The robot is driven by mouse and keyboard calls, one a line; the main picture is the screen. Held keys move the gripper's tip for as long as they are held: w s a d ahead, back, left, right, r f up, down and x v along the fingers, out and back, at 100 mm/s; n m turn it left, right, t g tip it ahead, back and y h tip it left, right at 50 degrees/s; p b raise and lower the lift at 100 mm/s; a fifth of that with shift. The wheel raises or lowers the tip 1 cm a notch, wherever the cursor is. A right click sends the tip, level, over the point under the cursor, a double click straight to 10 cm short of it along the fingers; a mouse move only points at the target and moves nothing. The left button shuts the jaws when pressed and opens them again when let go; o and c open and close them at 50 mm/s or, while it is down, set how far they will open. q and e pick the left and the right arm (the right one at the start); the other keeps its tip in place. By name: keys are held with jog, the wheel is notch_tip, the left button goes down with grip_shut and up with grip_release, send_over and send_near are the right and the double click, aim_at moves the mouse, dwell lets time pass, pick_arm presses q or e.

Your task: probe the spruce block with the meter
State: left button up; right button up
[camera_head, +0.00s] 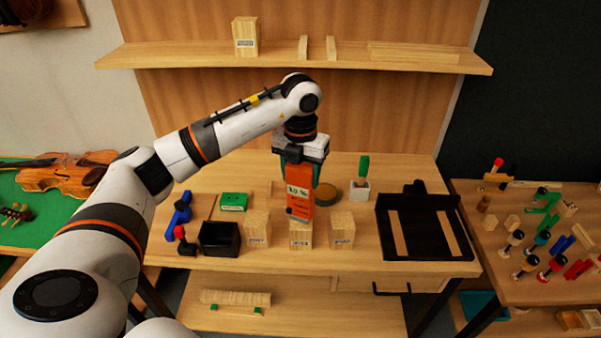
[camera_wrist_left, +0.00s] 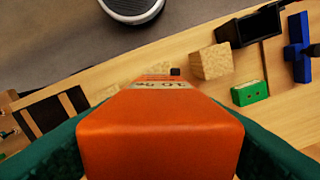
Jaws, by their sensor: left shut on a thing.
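My left gripper (camera_head: 300,171), with teal fingers, is shut on the orange meter (camera_head: 299,200), held upright above the front of the bench. The meter also fills the wrist view (camera_wrist_left: 160,135); its pale display shows digits that look like 10 and a percent sign. Its lower end is at the top of the middle labelled wood block (camera_head: 301,236); I cannot tell whether it touches. Similar blocks stand to the left (camera_head: 257,230) and right (camera_head: 342,231). The labels are too small to read, so I cannot tell which is spruce. My right gripper is not in view.
A black open box (camera_head: 220,239), a green case (camera_head: 233,202) and a blue tool (camera_head: 179,217) lie left. A white cup (camera_head: 359,190) and round dark dish (camera_head: 328,195) stand behind. A black tray (camera_head: 425,253) is right. A shelf (camera_head: 290,56) runs above.

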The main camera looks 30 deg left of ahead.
pick_arm(q)
jog(key=shift+f, duration=0.1)
jog(key=shift+r+p, duration=0.65)
jog(key=shift+r, duration=0.2)
jog(key=shift+r+p, duration=1.4)
jog(key=shift+r, duration=0.8)
